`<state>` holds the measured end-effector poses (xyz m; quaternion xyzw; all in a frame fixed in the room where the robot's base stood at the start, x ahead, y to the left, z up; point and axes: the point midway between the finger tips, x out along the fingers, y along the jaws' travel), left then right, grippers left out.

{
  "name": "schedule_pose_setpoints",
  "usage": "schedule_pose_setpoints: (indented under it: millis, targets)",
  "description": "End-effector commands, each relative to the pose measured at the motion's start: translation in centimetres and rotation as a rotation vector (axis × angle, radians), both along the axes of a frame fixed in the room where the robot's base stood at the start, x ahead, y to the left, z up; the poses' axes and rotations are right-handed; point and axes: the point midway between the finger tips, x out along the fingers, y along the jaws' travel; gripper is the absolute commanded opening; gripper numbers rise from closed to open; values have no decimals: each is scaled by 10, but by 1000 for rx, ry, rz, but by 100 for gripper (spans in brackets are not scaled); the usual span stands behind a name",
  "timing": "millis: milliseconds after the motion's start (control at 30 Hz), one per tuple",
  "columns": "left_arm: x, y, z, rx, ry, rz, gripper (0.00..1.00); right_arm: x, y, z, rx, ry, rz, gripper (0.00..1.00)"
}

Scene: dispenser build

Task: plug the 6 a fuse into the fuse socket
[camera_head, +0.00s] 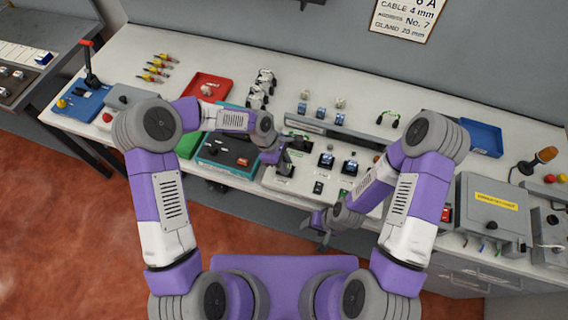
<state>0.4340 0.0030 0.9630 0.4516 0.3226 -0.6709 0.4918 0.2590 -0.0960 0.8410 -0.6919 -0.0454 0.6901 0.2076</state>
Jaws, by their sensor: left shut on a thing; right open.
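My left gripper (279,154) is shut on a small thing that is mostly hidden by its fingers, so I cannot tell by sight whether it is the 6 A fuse. It is over the left part of a pale panel (292,185) that carries several dark modules with blue tops. A dark upright part (284,163) is right by the gripper, and I cannot tell if they touch. I cannot make out which fitting on the panel is the fuse socket. My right gripper (319,224) is open and empty, lower down, in front of the bench's front edge.
A teal-edged dark case (222,162) is left of the panel. A grey rail (340,130) with small modules is behind it. A red tray (206,87), a blue tray (484,137) and a grey box (490,215) stand around. A wall sign (405,17) shows 6 A.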

Motion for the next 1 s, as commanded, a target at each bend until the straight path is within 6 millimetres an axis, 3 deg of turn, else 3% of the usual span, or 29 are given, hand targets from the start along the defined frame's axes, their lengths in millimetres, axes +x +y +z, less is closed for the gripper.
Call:
schedule_pose_setpoints:
  millis: [33, 367, 400, 533, 567, 633, 900, 1000]
  targets:
    - [-3, 1, -7, 4, 8, -2, 0, 0, 0, -2, 0, 0, 0, 60]
    - [-4, 3, -10, 7, 12, -3, 0, 0, 0, -2, 0, 0, 0, 60]
    - [-5, 3, -10, 7, 12, -3, 28, 0, 0, -2, 0, 0, 0, 60]
    - [-5, 3, -11, 8, 14, -3, 48, 0, 0, -2, 0, 0, 0, 60]
    - [-5, 3, -11, 8, 14, -3, 28, 0, 0, -2, 0, 0, 0, 60]
    - [-5, 3, -11, 8, 15, -4, 39, 0, 0, -2, 0, 0, 0, 60]
    - [-5, 4, -3, 9, 16, -4, 39, 0, 0, 3, 0, 0, 0, 60]
    - [-6, 3, 4, 10, 17, -4, 48, 0, 0, 8, 0, 0, 0, 60]
